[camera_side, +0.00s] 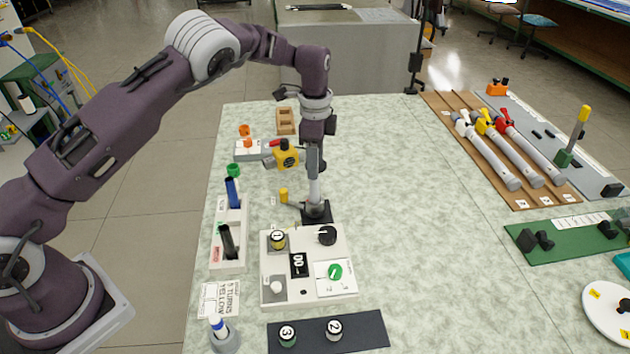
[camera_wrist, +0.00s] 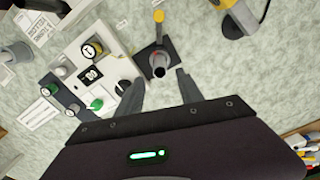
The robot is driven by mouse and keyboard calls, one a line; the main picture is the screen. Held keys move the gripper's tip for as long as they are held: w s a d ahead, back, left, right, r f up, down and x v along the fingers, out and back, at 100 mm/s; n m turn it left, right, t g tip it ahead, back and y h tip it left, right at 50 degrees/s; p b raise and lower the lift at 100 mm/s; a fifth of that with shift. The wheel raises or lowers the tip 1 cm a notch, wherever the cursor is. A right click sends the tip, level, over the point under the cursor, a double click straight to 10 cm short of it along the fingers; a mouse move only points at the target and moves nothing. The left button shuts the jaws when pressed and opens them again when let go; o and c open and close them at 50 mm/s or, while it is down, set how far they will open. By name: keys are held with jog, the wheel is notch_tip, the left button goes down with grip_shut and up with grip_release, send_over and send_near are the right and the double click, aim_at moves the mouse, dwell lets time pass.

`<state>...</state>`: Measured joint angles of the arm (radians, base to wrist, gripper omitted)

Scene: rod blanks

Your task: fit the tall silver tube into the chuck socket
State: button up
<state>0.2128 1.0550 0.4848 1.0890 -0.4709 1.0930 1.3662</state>
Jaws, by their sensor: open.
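The silver tube (camera_side: 315,190) stands upright in the dark chuck socket (camera_side: 316,211), which sits on a black square base. In the wrist view I look down on the tube's open end (camera_wrist: 159,71), inside the chuck's dark ring on the black base (camera_wrist: 146,55). My gripper (camera_side: 314,168) is over the tube, its fingers at the tube's upper part in the side view. In the wrist view the fingers of my gripper (camera_wrist: 160,82) are apart, one on each side below the tube, not closed on it. How deep the tube sits is hidden.
A yellow-tipped lever (camera_side: 284,195) sticks out from the chuck, also seen in the wrist view (camera_wrist: 158,17). A white control panel (camera_side: 310,290) with knobs stands just in front. A yellow device (camera_side: 286,155) is close behind left.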

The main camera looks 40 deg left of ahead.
jog(key=shift+r, duration=1.75)
jog(key=s+r+n+t+h, duration=0.25)
jog(key=s+r+n, duration=0.45)
jog(key=s+r, duration=1.2)
jog(key=s+n+t+y, duration=0.2)
jog(key=s+n, duration=0.3)
jog(key=s, duration=1.5)
jog(key=shift+f+n+t, duration=0.3)
jog(key=shift+t, duration=0.25)
